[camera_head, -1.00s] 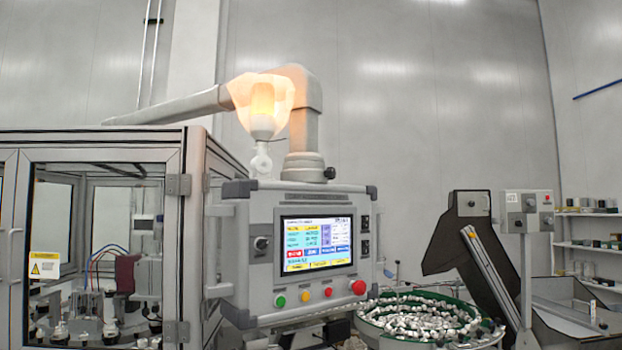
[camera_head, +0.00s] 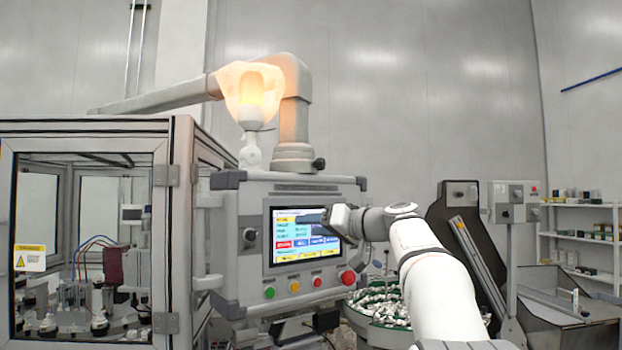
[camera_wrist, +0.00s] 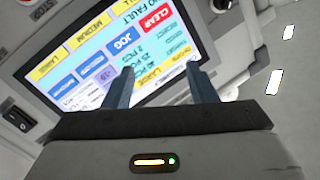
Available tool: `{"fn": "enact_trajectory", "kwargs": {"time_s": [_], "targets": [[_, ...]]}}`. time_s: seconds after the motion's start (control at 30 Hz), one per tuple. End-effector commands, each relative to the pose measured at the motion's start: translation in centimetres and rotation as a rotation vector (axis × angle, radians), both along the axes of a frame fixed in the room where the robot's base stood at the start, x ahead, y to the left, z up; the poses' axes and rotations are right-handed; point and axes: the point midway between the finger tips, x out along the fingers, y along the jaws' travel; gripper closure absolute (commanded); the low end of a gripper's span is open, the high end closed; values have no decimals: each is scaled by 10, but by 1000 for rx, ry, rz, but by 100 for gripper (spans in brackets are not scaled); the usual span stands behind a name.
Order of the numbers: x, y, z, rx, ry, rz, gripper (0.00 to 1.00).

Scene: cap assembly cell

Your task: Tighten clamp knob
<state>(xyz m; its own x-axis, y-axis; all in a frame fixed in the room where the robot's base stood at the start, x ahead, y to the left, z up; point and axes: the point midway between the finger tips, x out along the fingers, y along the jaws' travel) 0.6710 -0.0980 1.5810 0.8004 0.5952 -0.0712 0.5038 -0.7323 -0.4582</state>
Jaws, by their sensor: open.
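A small black clamp knob (camera_head: 319,164) sticks out to the right at the foot of the grey support column (camera_head: 294,115), on top of the operator panel (camera_head: 235,270). My gripper (camera_head: 308,217) is in front of the panel's lit screen (camera_head: 285,252), below the knob. In the wrist view, my gripper (camera_wrist: 160,70) has its two blue-grey fingers apart with nothing between them. The screen (camera_wrist: 110,50) shows behind them, tilted and upside down. I cannot make out the clamp knob in the wrist view.
Coloured buttons and a red mushroom button (camera_head: 348,277) line the panel's lower edge. A glazed machine enclosure (camera_head: 165,235) stands left, a green-rimmed parts bowl (camera_head: 375,323) below right. The air right of the column is clear.

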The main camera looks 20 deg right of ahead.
Motion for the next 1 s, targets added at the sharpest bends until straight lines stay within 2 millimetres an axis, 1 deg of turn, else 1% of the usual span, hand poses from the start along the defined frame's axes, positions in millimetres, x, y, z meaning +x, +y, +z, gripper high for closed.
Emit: {"fn": "enact_trajectory", "kwargs": {"time_s": [0.03, 0.1, 0.2, 0.3, 0.4, 0.47, 0.53, 0.8, 1.0], "targets": [[9, -23, 21, 14, -93, -1, 48], [12, -46, 48, 30, -218, 7, 48], [10, -72, 77, 41, -366, 14, 48], [4, -90, 95, 46, -469, 17, 48], [0, -98, 105, 47, -526, 19, 48], [1, -99, 109, 47, -542, 21, 48], [4, -95, 114, 47, -548, 22, 48], [35, -67, 133, 49, -545, 24, 48], [50, -55, 137, 48, -544, 23, 48]]}}
